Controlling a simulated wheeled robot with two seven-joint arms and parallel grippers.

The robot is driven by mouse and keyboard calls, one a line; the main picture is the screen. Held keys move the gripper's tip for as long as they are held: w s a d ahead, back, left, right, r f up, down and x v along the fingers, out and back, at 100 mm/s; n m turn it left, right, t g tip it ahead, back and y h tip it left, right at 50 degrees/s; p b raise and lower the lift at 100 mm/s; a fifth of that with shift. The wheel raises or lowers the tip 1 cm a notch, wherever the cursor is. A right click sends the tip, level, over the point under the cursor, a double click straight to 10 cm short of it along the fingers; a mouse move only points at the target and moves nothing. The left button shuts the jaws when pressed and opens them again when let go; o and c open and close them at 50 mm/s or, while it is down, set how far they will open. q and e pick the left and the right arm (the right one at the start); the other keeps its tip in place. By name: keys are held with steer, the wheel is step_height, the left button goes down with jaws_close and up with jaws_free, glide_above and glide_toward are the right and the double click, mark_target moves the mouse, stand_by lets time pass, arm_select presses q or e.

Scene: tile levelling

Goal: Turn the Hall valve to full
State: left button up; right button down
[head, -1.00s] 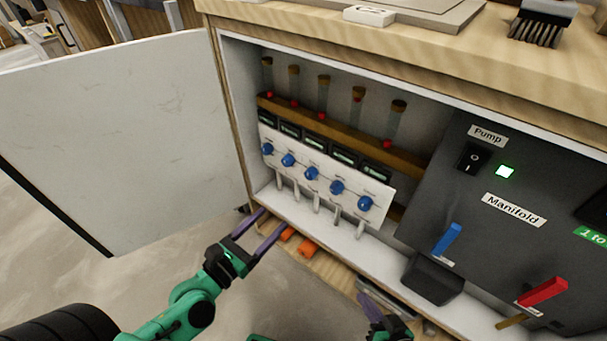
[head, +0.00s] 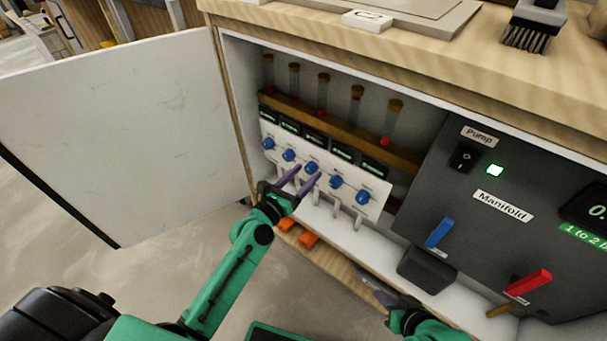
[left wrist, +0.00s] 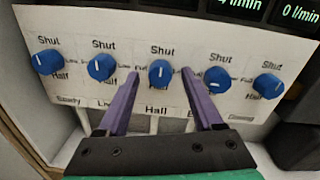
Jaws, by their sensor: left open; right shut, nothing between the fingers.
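The Hall valve is the middle blue knob of the row, above the "Hall" label in the left wrist view (left wrist: 161,73); it also shows in the head view (head: 311,168). Its white pointer line stands upright, towards "Shut". My left gripper (head: 306,175) is open, with its purple fingers apart just in front of the panel. In the left wrist view the left gripper's fingertips (left wrist: 160,72) lie either side of the Hall knob; I cannot tell whether they touch it. My right gripper (head: 372,287) is shut and empty at the cabinet's lower edge.
Other blue knobs flank it, including one to the left (left wrist: 102,67) and one to the right (left wrist: 217,78). Glass tubes with red floats (head: 323,95) stand above. The manifold box (head: 500,200) has blue and red levers. The open cabinet door (head: 125,140) is at left.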

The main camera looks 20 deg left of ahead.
arm_select(q)
jaws_close()
